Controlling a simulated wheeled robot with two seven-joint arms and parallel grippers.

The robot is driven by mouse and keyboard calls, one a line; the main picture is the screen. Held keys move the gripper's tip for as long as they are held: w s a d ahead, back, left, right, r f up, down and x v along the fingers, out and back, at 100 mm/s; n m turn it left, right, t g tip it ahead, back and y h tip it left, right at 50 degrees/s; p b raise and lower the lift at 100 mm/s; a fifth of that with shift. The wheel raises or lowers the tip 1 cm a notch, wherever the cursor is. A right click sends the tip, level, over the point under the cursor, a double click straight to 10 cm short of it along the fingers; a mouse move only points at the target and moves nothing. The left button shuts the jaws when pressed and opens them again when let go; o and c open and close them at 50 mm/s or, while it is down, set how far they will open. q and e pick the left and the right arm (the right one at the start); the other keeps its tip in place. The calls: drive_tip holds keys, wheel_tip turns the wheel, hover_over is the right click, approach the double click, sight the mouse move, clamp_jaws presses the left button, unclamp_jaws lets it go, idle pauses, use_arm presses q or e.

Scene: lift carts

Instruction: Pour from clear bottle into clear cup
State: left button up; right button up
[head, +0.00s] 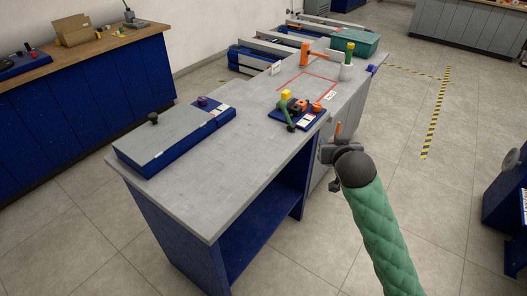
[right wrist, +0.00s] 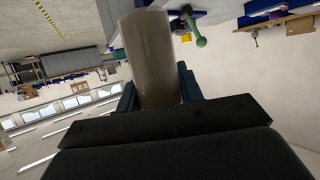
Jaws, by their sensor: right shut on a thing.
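My right gripper (head: 333,168) is beside the near right side of the grey worktable, off its edge. It is seen small and dark at the end of my arm. In the right wrist view the gripper (right wrist: 157,90) is shut on a translucent, brownish-grey cylinder (right wrist: 150,48). In the head view the held thing is not clear to see. I cannot make out another clear vessel on the table. My left gripper is not in view.
Open floor lies right.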

drive_tip(key=w+a+r+n+y, duration=0.2)
drive_tip(key=w+a+r+y, duration=0.15)
drive_tip(key=w+r, duration=1)
drive_tip(key=w+a+f+n+g+y, duration=0.1)
drive_tip(key=w+a+f+n+y, duration=0.1)
drive_tip(key=f, duration=0.3)
drive_tip(key=w+a+f+n+g+y, duration=0.2)
drive_tip(key=w+a+f+n+y, duration=0.1)
drive_tip(key=f, duration=0.3)
drive_tip(key=shift+w+a+f+n, duration=0.3)
drive_tip(key=shift+w+a, duration=0.35)
drive_tip(key=shift+a, duration=0.2)
